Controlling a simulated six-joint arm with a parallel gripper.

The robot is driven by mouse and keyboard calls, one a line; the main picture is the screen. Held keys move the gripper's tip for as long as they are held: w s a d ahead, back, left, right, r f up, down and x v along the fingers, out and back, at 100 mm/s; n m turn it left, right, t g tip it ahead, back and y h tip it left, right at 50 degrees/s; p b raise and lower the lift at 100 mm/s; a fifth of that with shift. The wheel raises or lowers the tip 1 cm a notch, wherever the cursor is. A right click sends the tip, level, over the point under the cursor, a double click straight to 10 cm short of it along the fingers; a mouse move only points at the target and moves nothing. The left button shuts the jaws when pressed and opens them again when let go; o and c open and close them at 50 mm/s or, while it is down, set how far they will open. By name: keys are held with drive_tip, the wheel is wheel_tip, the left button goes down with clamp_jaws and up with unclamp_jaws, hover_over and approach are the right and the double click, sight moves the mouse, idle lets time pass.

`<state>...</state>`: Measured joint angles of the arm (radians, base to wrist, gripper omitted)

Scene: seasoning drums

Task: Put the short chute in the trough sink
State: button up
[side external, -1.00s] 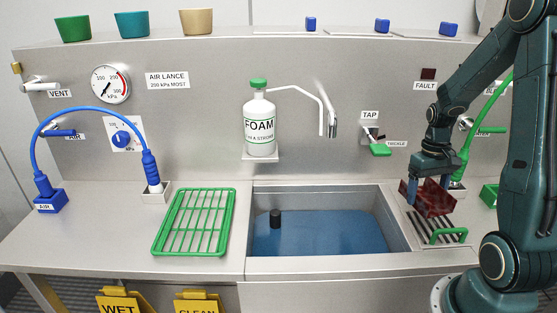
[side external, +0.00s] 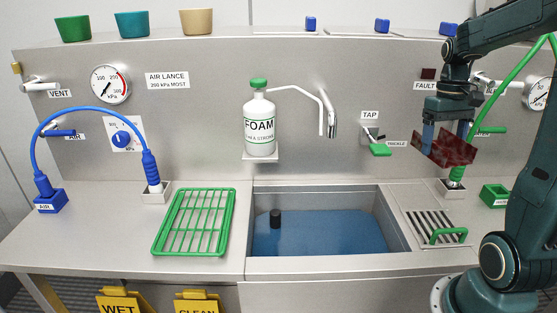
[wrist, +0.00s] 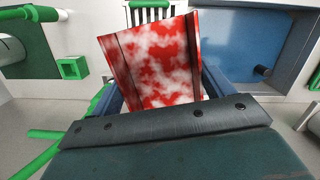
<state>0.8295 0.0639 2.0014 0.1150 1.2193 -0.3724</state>
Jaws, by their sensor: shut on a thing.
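The short chute (side external: 443,148) is dark red in the side external view and is held in the air above the right side of the counter. In the wrist view the chute (wrist: 155,62) is red with white blotches and has raised side walls. My gripper (side external: 446,140) is shut on it, with blue fingers at its sides; the fingertips are partly hidden by the chute. The trough sink (side external: 325,262) holds blue water and lies to the left of and below the chute. It also shows at the upper right of the wrist view (wrist: 240,45).
A slotted drain grate with a green handle (side external: 448,236) lies right of the sink. A green rack (side external: 195,222) lies left of it. The spout (side external: 332,125), the foam bottle (side external: 260,125) and the tap's green lever (side external: 380,149) stick out above the sink. A green hose rises behind the chute.

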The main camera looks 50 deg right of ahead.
idle(0.6)
drive_tip(key=shift+w+a+r+n, duration=0.1)
drive_tip(key=shift+w+a+n, duration=0.2)
drive_tip(key=shift+w+a, duration=0.1)
drive_tip(key=w+a+r+n+h, duration=0.1)
drive_tip(key=w+a+n, duration=0.65)
drive_tip(key=a, duration=0.45)
drive_tip(key=w+a+r+n+h, duration=0.1)
drive_tip(key=w+a+n, duration=0.65)
drive_tip(key=a, duration=0.45)
drive_tip(key=w+a+f+m, duration=0.2)
drive_tip(key=w+f+m, duration=0.3)
drive_tip(key=w+f, duration=0.3)
drive_tip(key=s+d+f+m, duration=0.1)
drive_tip(key=f+m, duration=0.1)
drive_tip(key=f, duration=0.5)
drive_tip(key=s+d+f+m+y, duration=0.1)
drive_tip(key=s+f+m, duration=0.1)
drive_tip(key=f, duration=0.5)
drive_tip(key=shift+s+d+f, duration=0.2)
drive_tip(key=shift+d+f, duration=0.05)
drive_tip(key=shift+d, duration=0.15)
